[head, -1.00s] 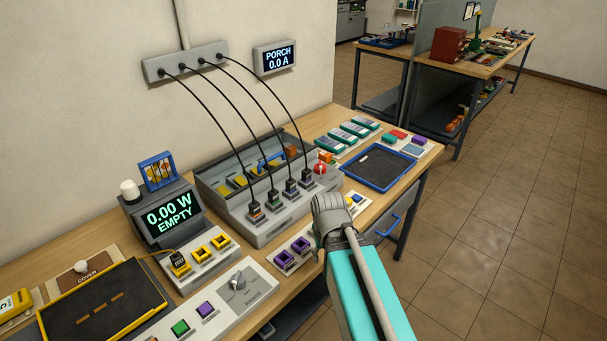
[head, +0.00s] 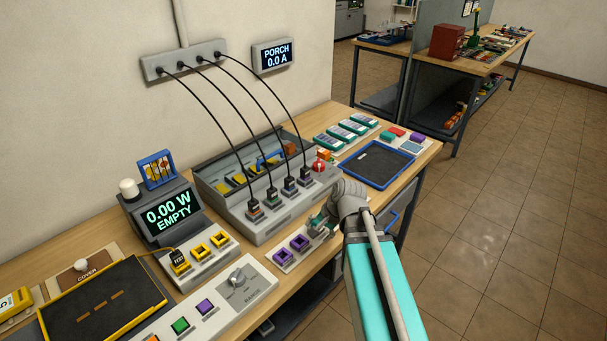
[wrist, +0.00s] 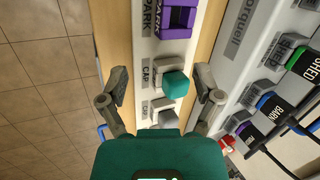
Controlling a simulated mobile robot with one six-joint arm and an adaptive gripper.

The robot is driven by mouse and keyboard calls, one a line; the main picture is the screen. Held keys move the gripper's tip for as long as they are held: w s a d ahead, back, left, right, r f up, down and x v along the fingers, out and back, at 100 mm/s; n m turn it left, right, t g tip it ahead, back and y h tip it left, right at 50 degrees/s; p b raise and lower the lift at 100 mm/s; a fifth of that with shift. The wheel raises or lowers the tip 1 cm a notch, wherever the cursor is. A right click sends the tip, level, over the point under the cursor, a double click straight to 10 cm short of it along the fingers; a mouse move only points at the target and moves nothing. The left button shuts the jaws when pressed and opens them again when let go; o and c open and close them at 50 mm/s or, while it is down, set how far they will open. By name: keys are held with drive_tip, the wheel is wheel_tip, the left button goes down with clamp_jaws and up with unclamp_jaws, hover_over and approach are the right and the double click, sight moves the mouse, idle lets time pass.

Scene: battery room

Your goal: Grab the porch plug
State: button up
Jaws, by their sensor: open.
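Several corded plugs stand in a grey socket panel in the head view: an orange-marked one (head: 254,208), a green one (head: 272,196), a blue one (head: 289,186) and a purple one (head: 305,178). In the wrist view the green plug reads SHED (wrist: 305,64) and the blue plug reads BARN (wrist: 272,105). The purple plug (wrist: 247,133) is too small to read there. I cannot tell which plug is porch. My gripper (head: 322,222) is open and empty in front of the panel. In the wrist view its fingers (wrist: 160,88) spread over a strip with a teal cap (wrist: 176,85).
A wall display (head: 274,56) reads PORCH 0.0 A. Cords hang from a wall outlet bar (head: 186,61). A blue-rimmed tray (head: 379,183) lies behind my wrist. A meter (head: 166,216) reads 0.00 W EMPTY.

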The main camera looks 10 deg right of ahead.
sight(308, 170)
drive_tip(key=w+r+m+t+y, duration=0.1)
drive_tip(key=w+m, duration=0.1)
drive_tip(key=w+d+r+m+t, duration=0.1)
drive_tip(key=w+m, duration=0.1)
drive_tip(key=m, duration=0.1)
drive_tip(key=w+d+r+m+t+y, duration=0.1)
drive_tip(key=w+r+m, duration=0.1)
drive_tip(key=m, duration=0.1)
drive_tip(key=shift+y, duration=0.3)
drive_tip(key=w+d+r+m+t+y, duration=0.1)
drive_tip(key=w+d+r+m+t, duration=0.4)
drive_tip(key=m, duration=0.6)
drive_tip(key=shift+w+d+r+m+p, duration=0.4)
drive_tip(key=shift+w+d+r, duration=0.2)
drive_tip(key=shift+r, duration=0.2)
drive_tip(key=shift+w+a, duration=0.1)
drive_tip(key=shift+b+x, duration=1.7)
drive_tip(key=shift+x, duration=2.6)
drive_tip(key=shift+a, duration=0.1)
drive_tip(key=shift+b+x, duration=1.05)
drive_tip(key=shift+x, duration=1.5)
drive_tip(key=shift+r, duration=0.1)
